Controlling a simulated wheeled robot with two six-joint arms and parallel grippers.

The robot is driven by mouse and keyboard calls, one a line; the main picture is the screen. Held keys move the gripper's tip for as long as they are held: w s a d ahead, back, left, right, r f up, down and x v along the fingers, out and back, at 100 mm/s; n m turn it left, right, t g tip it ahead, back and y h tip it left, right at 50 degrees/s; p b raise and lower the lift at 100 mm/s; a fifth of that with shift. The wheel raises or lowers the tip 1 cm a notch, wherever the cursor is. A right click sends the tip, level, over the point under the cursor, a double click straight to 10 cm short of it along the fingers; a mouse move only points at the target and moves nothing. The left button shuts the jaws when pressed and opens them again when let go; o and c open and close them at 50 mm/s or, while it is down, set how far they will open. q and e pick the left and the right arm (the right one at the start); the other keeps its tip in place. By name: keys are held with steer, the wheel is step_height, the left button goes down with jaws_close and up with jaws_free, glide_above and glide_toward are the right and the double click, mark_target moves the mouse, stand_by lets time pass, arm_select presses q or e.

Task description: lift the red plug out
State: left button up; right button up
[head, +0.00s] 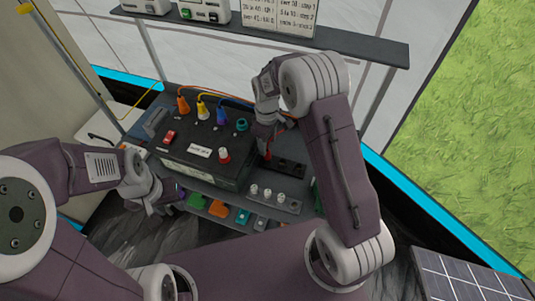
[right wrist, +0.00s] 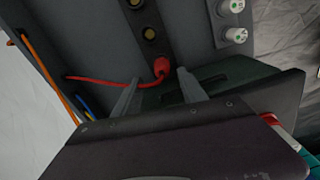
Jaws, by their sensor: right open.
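The red plug (right wrist: 160,67) sits at the end of a dark socket strip (right wrist: 150,30), its red cable (right wrist: 105,82) running left in the right wrist view. In the head view the plug (head: 268,155) shows small below my right gripper (head: 268,133). My right gripper (right wrist: 158,77) is open, one finger on each side of the plug in the right wrist view. Whether the fingers touch it I cannot tell. My left gripper (head: 163,203) is at the left, in front of the black box; its fingers are too small to judge.
A black power box (head: 205,150) with orange, yellow and blue plugs (head: 201,108) stands left of the strip. A grey block with several white knobs (head: 268,195) is in front. Coloured pieces (head: 218,208) lie on the lower shelf. A shelf (head: 350,42) runs above.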

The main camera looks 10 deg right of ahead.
mark_target(268, 152)
steer(key=f, duration=0.5)
steer(key=shift+s, duration=0.25)
jaws_close()
steer(key=shift+r, duration=0.1)
